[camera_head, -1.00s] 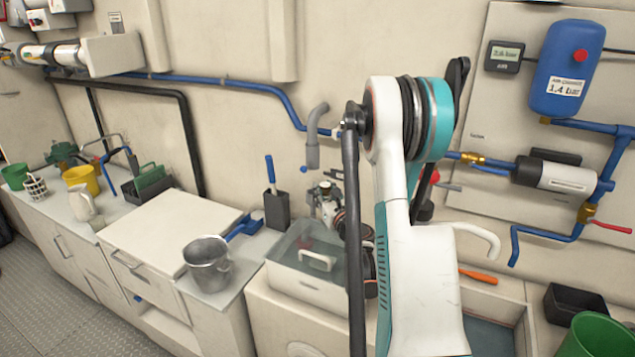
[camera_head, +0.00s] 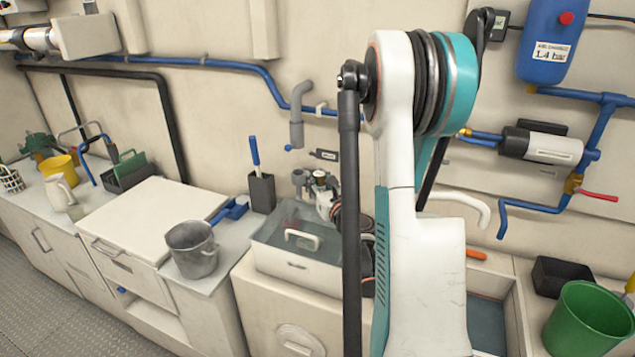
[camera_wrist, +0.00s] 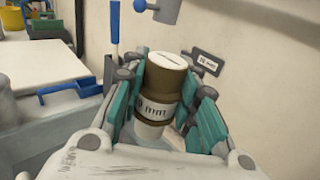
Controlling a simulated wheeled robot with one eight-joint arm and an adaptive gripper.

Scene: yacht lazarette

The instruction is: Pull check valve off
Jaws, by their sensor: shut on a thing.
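The check valve appears to be the brown and white cylinder (camera_wrist: 168,76) with a printed label band, in the middle of the wrist view. My gripper (camera_wrist: 160,98) is shut on it, with teal and grey fingers on both sides. The valve's lower end is partly hidden by the gripper body. A grey pipe end (camera_wrist: 166,12) with a blue knob shows above, apart from the valve. In the head view, my gripper (camera_head: 318,183) is small and partly behind my arm, below and right of the grey pipe (camera_head: 297,130).
A small wall tag (camera_head: 325,155) is beside the pipe. A clear-lidded box (camera_head: 296,262) stands below my gripper. A dark holder with a blue-handled tool (camera_head: 262,193) and a metal pot (camera_head: 192,252) are to the left. A green bucket (camera_head: 588,322) stands at right.

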